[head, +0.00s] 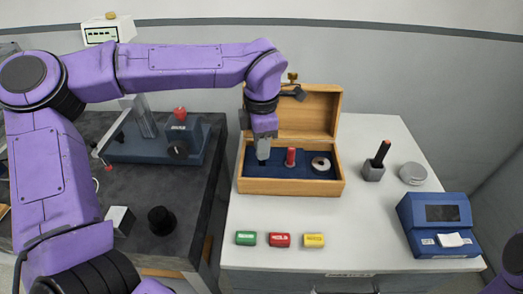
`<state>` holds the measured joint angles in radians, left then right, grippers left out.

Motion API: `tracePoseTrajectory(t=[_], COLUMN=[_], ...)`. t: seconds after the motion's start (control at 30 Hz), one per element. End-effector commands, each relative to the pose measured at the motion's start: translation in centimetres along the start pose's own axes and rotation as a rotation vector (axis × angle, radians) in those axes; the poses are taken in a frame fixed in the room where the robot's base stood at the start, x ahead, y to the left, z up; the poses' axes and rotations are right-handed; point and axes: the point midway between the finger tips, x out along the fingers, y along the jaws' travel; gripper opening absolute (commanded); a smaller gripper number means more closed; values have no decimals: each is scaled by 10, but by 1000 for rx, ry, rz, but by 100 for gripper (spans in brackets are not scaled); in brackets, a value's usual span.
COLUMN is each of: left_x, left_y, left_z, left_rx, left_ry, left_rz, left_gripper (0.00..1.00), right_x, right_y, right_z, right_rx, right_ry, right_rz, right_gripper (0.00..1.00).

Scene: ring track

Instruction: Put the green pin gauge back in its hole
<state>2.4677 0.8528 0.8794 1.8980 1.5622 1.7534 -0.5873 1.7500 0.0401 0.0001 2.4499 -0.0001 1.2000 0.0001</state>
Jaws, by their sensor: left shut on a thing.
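The open wooden box (290,187) stands on the white table, with a dark blue insert (310,170) inside. A red pin gauge (291,157) stands upright in the insert, and a pale ring (320,164) lies to its right. My left gripper (263,152) points down over the left part of the insert, left of the red pin. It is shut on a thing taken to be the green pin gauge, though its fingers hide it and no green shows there. The hole under it is hidden too. My right gripper is out of view.
Small green (245,238), red (279,240) and yellow (314,240) labelled blocks lie in front of the box. A grey holder with a dark red-tipped rod (378,161), a round grey tin (413,174) and a blue device (438,226) stand right. A dark bench (185,225) is left.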

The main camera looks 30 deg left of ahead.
Motion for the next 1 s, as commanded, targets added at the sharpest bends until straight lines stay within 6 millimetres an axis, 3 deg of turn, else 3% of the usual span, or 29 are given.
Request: tracePoseTrajectory(t=[0.23,0.63,0.67,0.73,1.0], left_x=[32,39,40,39,39], left_y=[5,5,5,5,5], left_z=[2,3,3,3,3], left_rx=[0,1,1,1,0], left_ry=[3,1,1,1,1], left_rz=[-2,0,0,0,0], left_gripper=[0,0,29,51,51], right_x=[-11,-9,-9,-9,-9], right_y=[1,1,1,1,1], right_z=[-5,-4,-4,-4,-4], right_rx=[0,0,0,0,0], right_ry=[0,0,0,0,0], right_rz=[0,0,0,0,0], right_gripper=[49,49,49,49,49])
